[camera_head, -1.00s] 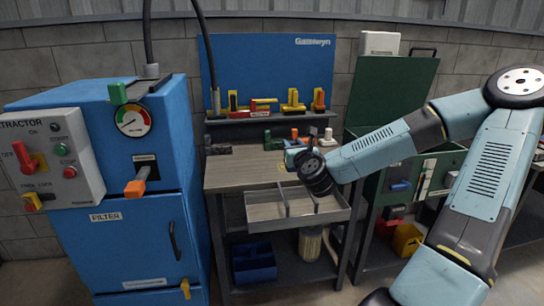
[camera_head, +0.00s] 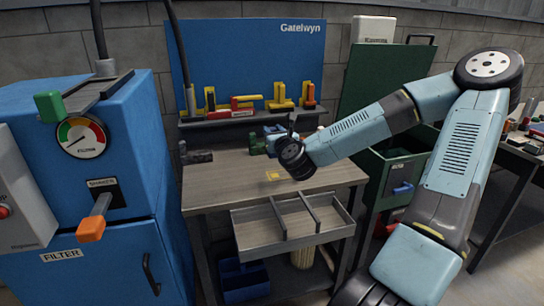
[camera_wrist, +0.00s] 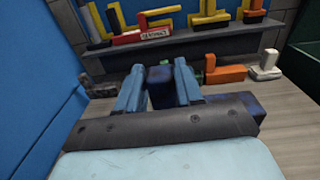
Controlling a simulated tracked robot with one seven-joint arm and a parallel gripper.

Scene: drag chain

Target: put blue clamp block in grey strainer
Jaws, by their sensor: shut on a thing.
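My gripper (camera_wrist: 158,70) is shut on a dark blue block (camera_wrist: 161,75), which shows between its two blue fingers in the wrist view; I take it for the blue clamp block. In the head view my gripper (camera_head: 274,131) is at the rear of the workbench, pointing toward the back shelf, and the block is too small to make out there. A second dark blue block (camera_wrist: 246,101) shows just right of the fingers, partly hidden by my gripper. I cannot make out a grey strainer in either view.
The wooden workbench (camera_head: 215,184) has a clear left front. A grey divided tray (camera_head: 293,246) sticks out below its front edge. A shelf (camera_head: 225,121) with yellow and red parts stands behind. A blue filter cabinet (camera_head: 120,240) is left, a green cabinet (camera_head: 405,140) right.

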